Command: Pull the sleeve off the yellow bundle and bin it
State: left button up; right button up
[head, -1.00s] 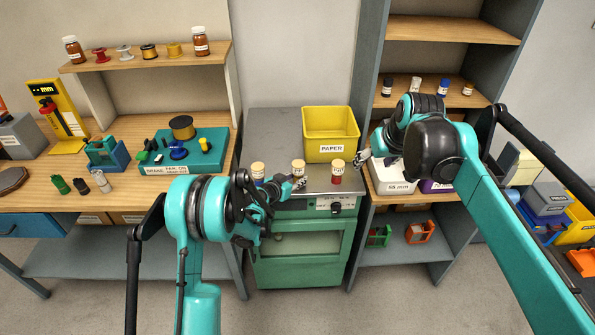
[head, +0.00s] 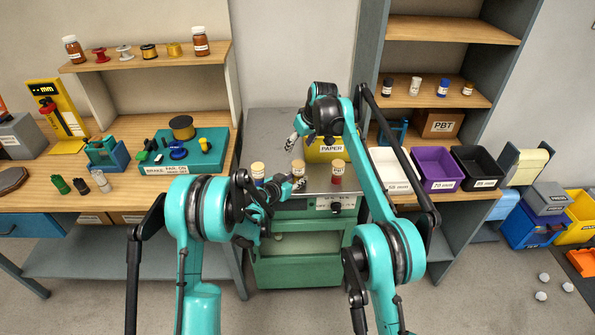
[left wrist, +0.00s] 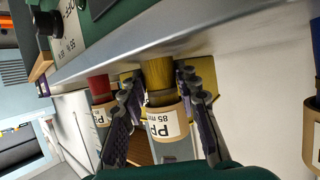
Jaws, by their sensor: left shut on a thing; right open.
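The yellow bundle (left wrist: 158,73) stands at the front of the metal bench top, between the red bundle (head: 337,178) and the blue bundle (head: 258,180). Its tan sleeve (left wrist: 167,120) carries a white label reading PP 85 mm. My left gripper (head: 295,184) is shut on the yellow bundle, with one finger on each side in the left wrist view; the exact contact line is unclear.
A shelf at right holds white, purple (head: 440,185) and black trays. The wooden bench at left carries a green fixture board (head: 185,165) and spools. A green machine cabinet (head: 300,260) stands below the bundles. Several white balls lie on the floor at right.

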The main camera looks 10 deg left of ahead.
aim_at(300, 164)
jog(key=shift+f, duration=4.55)
jog(key=c, duration=0.9)
